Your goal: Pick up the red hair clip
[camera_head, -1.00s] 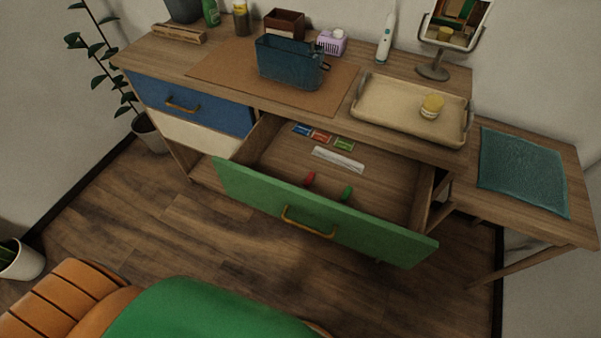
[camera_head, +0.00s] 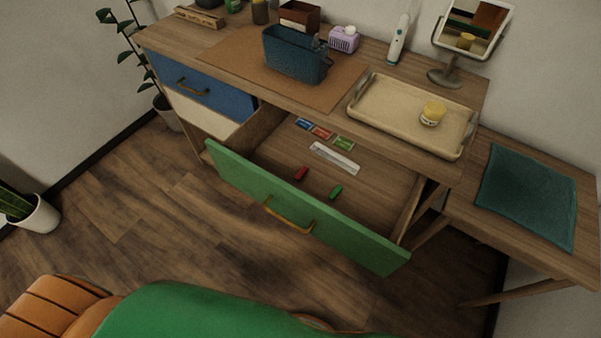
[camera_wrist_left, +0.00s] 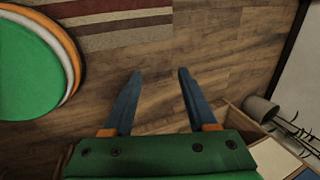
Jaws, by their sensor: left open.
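The red hair clip (camera_head: 301,173) lies on the floor of the open green-fronted drawer (camera_head: 290,212), near its front panel. A green clip (camera_head: 336,192) lies just to its right. My left gripper (camera_wrist_left: 157,75) shows only in the left wrist view. Its two blue-grey fingers are apart with nothing between them, above the wooden floor and away from the clip. My right gripper is in neither view.
Small coloured packets (camera_head: 322,132) and a white strip (camera_head: 334,158) lie deeper in the drawer. On the desk are a blue bag (camera_head: 293,57) and a tray (camera_head: 397,128) with a yellow-lidded jar (camera_head: 433,113). A side table with a teal cloth (camera_head: 527,195) stands right.

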